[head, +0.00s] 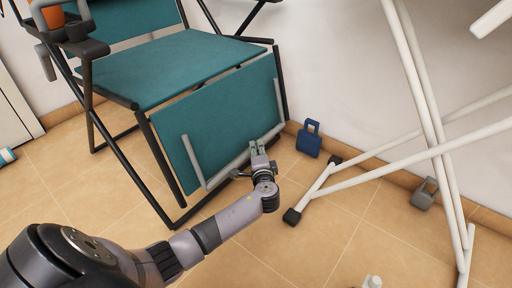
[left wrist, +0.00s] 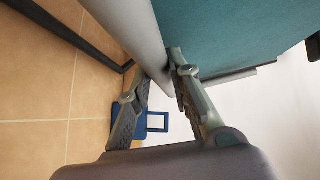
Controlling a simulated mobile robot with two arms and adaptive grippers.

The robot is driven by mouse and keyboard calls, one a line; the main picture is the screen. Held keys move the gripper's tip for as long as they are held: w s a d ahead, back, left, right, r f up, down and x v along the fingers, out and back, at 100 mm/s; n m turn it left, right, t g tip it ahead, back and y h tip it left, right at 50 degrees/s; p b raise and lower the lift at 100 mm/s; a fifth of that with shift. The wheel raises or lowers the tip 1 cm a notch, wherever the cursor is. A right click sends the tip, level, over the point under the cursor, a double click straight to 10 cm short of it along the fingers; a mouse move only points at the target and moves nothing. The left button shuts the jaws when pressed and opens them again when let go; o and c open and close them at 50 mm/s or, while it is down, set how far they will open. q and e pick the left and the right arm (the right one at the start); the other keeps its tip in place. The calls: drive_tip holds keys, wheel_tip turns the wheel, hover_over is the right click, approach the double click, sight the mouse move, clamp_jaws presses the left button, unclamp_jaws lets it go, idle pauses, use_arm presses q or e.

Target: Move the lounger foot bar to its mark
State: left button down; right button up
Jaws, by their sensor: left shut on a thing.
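The lounger (head: 180,68) has teal fabric and dark tube legs and stands at the left of the head view. Its foot bar (head: 228,170) is a grey U-shaped tube in front of the hanging teal foot panel (head: 226,120). My left gripper (head: 258,150) is shut on the lower cross tube of the bar, right of its middle. In the left wrist view the grey foot bar (left wrist: 138,35) runs down between the fingers of my left gripper (left wrist: 162,80). I cannot make out a mark. My right gripper is not in view.
A blue padlock-shaped block (head: 308,139) stands by the wall, right of the lounger. A white tube-legged frame (head: 385,158) fills the right side, with a grey padlock-shaped block (head: 425,194) behind it. A small pale object (head: 372,282) shows at the bottom edge. Tiled floor lies open between.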

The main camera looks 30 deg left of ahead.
use_arm(q)
drive_tip(key=f, duration=0.1)
drive_tip(key=d+f+b, duration=0.1)
drive_tip(key=f, duration=0.1)
drive_tip(key=shift+f, duration=0.2)
drive_tip(key=c, duration=1.4)
unclamp_jaws()
drive_tip(key=shift+f, duration=0.1)
drive_tip(key=shift+c, duration=0.2)
wheel_tip(320, 180, up, 10)
drive_tip(key=shift+d, duration=0.15)
